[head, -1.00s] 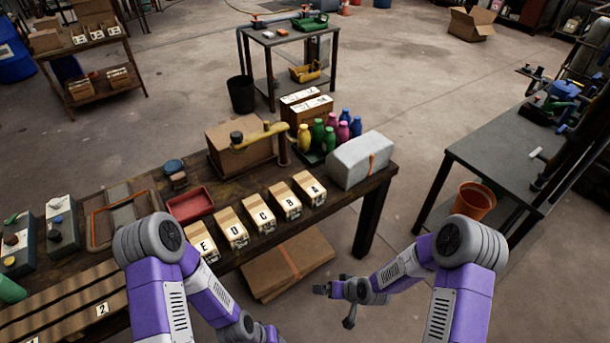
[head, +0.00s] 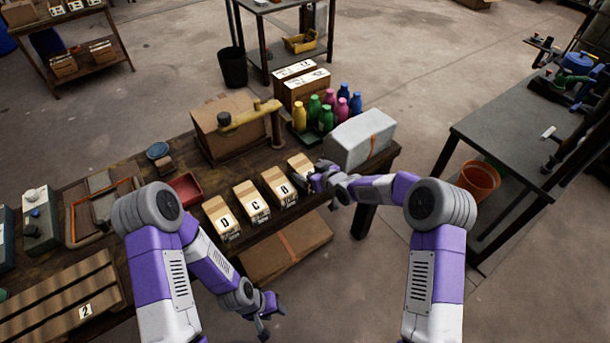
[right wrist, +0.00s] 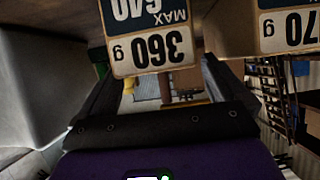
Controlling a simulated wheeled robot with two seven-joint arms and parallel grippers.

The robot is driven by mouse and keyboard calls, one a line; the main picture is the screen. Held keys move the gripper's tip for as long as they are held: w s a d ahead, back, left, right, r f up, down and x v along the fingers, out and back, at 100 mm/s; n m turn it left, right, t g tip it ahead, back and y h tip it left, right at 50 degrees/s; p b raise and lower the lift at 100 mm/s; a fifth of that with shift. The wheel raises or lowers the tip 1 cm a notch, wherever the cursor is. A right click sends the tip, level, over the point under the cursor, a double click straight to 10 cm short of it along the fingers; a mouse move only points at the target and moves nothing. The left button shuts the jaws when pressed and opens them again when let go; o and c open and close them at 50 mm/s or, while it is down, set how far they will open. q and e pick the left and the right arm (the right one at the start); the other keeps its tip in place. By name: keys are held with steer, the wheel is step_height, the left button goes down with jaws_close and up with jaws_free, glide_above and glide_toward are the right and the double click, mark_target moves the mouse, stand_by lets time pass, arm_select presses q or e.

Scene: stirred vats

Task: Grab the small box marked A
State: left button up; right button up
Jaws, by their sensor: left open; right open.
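The small box marked A (head: 299,162) stands at the right end of the row on the workbench. Its letter is hidden by my right gripper (head: 316,178), which is open at the box's front right. In the right wrist view a box with an upside-down "360 g" label (right wrist: 150,48) shows between the spread fingers (right wrist: 155,95); I cannot tell how deep it sits between them. Boxes B (head: 280,187), C (head: 252,201) and D (head: 222,218) stand to its left. My left gripper (head: 267,312) is open and empty, low in front of the bench.
A pale grey block (head: 358,140) stands close right of box A. Several coloured bottles (head: 327,110) and a brown carton with a tap-like pipe (head: 225,135) stand behind. A neighbouring box with a "170" label (right wrist: 290,30) is close beside the right gripper.

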mark_target(305, 168)
steer(key=shift+b+x, duration=0.3)
steer(key=shift+x, duration=1.45)
steer(key=shift+a+r, duration=0.1)
steer(key=shift+r, duration=0.05)
steer(key=shift+c, duration=0.5)
steer(key=c, duration=1.2)
steer(key=shift+c, duration=0.2)
steer(key=shift+r, duration=0.1)
